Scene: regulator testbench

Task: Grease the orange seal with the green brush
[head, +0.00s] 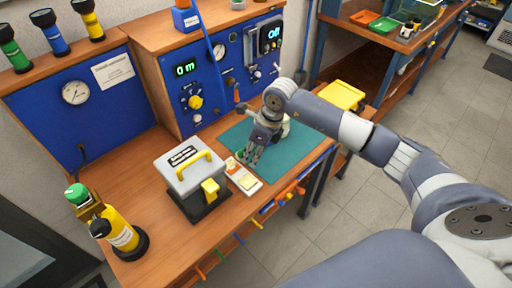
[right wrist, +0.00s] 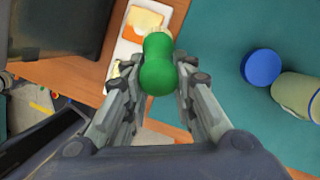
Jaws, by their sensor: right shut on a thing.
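My right gripper (head: 252,158) is over the front left part of the teal mat, beside a small white tray (head: 238,168). In the right wrist view its fingers (right wrist: 158,70) are shut on a rounded green handle (right wrist: 158,68), which looks like the green brush. Its far end, pale and partly hidden, lies over the white tray (right wrist: 112,75). An orange and cream piece (right wrist: 145,20) lies in the tray; I cannot tell whether it is the orange seal. My left gripper is not in view.
A beige cylinder with a blue cap (right wrist: 262,67) lies on the teal mat (right wrist: 225,25). A grey case with a yellow handle (head: 190,170) stands left of the tray. A yellow bottle (head: 120,235) is at the front left corner. Blue gauge panels stand behind.

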